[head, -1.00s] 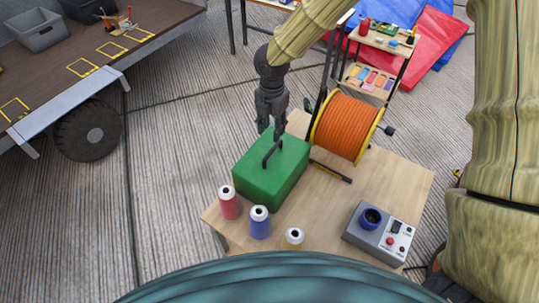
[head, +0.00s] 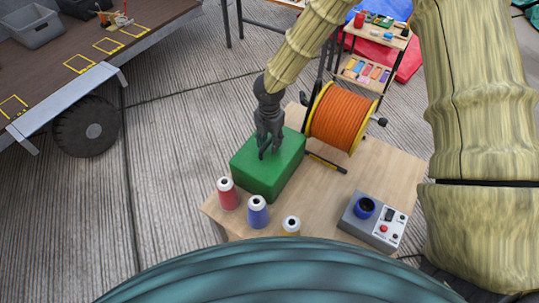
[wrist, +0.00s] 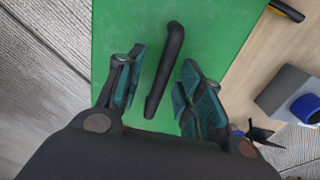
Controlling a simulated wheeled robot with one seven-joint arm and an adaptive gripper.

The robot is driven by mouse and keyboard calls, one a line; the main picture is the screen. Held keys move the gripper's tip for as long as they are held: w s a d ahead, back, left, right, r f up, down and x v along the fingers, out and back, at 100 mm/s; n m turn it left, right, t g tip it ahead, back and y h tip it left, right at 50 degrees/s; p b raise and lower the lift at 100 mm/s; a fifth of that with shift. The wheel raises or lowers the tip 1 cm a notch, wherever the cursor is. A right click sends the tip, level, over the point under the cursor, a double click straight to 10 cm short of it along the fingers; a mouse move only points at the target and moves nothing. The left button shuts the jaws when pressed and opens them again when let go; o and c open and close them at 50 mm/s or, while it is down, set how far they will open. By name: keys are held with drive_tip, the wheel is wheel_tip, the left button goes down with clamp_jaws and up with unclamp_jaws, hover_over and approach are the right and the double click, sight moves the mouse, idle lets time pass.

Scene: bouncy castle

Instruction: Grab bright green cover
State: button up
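The bright green cover (head: 262,178) is a box-shaped lid on the wooden table, and its top also fills the middle of the wrist view (wrist: 215,35). A dark bar handle (wrist: 165,68) stands on its top. My gripper (head: 268,152) is over the cover from above. In the wrist view my gripper (wrist: 158,92) is open, with one finger on each side of the handle and gaps between. In the head view the fingers mostly hide the handle. What lies under the cover is hidden.
An orange cable reel (head: 342,120) stands close behind right. A grey control box (head: 372,222) is at front right. A dark-handled tool (head: 327,163) lies beside the cover.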

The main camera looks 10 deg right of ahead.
drive_tip(key=shift+s, duration=0.1)
drive_tip(key=shift+f, duration=0.1)
clamp_jaws()
idle(0.4)
